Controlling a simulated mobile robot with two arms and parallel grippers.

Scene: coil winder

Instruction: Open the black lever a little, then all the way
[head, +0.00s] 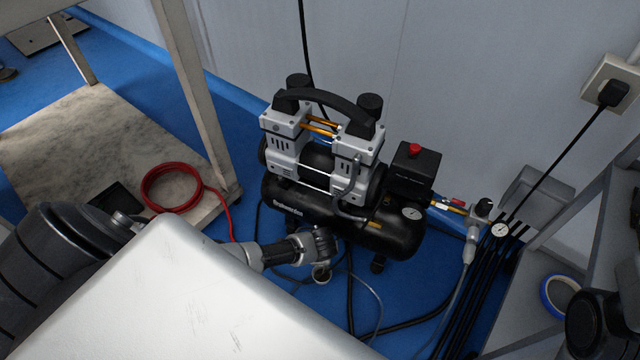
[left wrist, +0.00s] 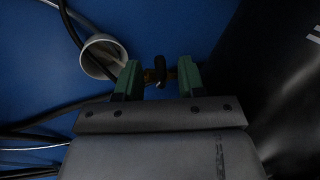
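The black lever (left wrist: 160,67) shows in the left wrist view as a small dark handle on a brass-coloured fitting. It sits between the two green fingers of my left gripper (left wrist: 158,76). The fingers are apart, with a gap on each side of the lever, so the gripper is open around it. In the head view my left gripper (head: 318,245) is low beside the front of the black compressor tank (head: 285,203) and hides the lever there. I cannot tell the lever's exact angle. My right gripper is not in view.
The compressor (head: 318,150) stands on the blue floor (head: 415,290). Black hoses (head: 350,300) run below it. A pale round cup-like part (left wrist: 103,57) is left of my fingers. A red coiled hose (head: 172,188) lies on the shelf at left; a gauge and valve assembly (head: 475,225) is at right.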

